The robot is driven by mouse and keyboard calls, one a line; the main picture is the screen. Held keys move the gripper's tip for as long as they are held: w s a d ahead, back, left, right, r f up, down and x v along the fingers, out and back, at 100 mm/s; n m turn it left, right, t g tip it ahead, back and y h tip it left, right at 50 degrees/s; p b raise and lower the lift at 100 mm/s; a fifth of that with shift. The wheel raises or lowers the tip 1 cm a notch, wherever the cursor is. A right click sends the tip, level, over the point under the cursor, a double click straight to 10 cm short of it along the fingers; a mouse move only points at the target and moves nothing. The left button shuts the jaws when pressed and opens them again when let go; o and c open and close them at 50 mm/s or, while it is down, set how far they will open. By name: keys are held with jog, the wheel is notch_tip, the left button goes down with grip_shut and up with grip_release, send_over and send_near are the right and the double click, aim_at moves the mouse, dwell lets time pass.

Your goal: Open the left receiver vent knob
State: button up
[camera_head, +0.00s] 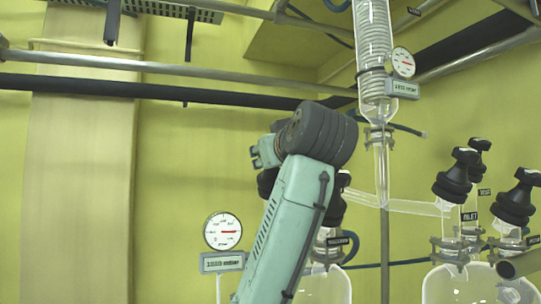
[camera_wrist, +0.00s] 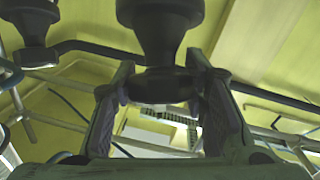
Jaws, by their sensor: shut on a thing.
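In the wrist view, a black vent knob (camera_wrist: 160,30) with a narrow neck and wider lower collar stands between the two fingers of my gripper (camera_wrist: 166,88). The fingers are shut on its collar, one on each side. In the head view my arm covers the gripper and most of the held knob. A black knob (camera_head: 336,208) shows partly at the right edge of my arm, above a small glass vessel (camera_head: 325,287). A dark label (camera_head: 338,241) sits beside it, too small to read surely. I cannot tell whether this is the held knob.
A second black knob (camera_wrist: 36,30) hangs at the left of the wrist view. At the right of the head view, several black knobs (camera_head: 455,178) top a glass reactor (camera_head: 455,284). A glass column (camera_head: 376,90) and a round gauge (camera_head: 223,231) flank my arm. Pipes (camera_head: 180,70) run overhead.

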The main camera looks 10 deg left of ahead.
jog(key=o, duration=1.2)
jog(key=v, duration=0.7)
jog(key=shift+s+d, duration=0.1)
jog(key=shift+s, duration=0.1)
